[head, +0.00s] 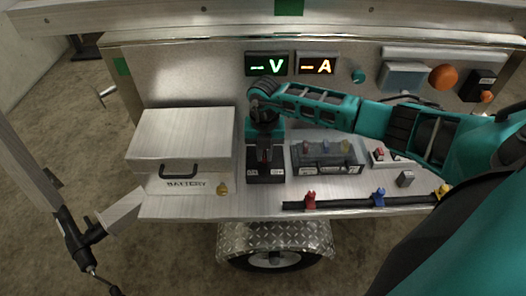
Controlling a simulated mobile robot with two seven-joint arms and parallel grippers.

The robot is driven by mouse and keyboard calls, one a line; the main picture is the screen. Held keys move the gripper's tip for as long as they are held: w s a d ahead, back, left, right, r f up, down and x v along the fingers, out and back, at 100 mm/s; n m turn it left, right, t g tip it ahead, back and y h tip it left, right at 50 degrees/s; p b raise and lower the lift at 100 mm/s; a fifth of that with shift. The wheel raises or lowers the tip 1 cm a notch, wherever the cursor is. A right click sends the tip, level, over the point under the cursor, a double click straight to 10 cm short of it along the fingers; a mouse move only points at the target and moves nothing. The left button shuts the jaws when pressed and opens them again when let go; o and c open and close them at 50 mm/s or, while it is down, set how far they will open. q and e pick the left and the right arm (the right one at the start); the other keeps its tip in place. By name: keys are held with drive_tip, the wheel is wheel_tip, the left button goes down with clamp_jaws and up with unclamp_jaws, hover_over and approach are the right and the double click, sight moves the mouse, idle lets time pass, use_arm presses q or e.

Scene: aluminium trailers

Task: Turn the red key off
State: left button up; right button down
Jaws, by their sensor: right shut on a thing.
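The black switch box (265,177) sits on the trailer's metal deck, right of the battery box. My right gripper (264,146) points down over the switch box and is shut on the key. I cannot tell the key's exact angle. My left gripper is not in view.
The battery box (185,140) stands to the left. A clear-covered fuse block (327,156) is close on the right. Panel displays read "–V" (267,64) and "–A" (317,64). A black bar with colored clamps (340,203) runs along the front edge.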

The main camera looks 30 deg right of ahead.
drive_tip(key=n, duration=0.2)
drive_tip(key=n+b, duration=0.1)
drive_tip(key=n, duration=0.1)
drive_tip(key=shift+s+d+n, duration=0.1)
drive_tip(key=shift+d+n, duration=0.2)
drive_tip(key=shift+d, duration=0.05)
drive_tip(key=n, duration=0.1)
drive_tip(key=n+b, duration=0.1)
drive_tip(key=n, duration=0.2)
drive_tip(key=shift+d+n+b, duration=0.3)
drive_tip(key=shift+r, duration=0.1)
drive_tip(key=c, duration=1.1)
unclamp_jaws()
wheel_tip(320, 180, up, 13)
drive_tip(key=shift+f+p, duration=0.1)
drive_tip(key=shift+p, duration=0.25)
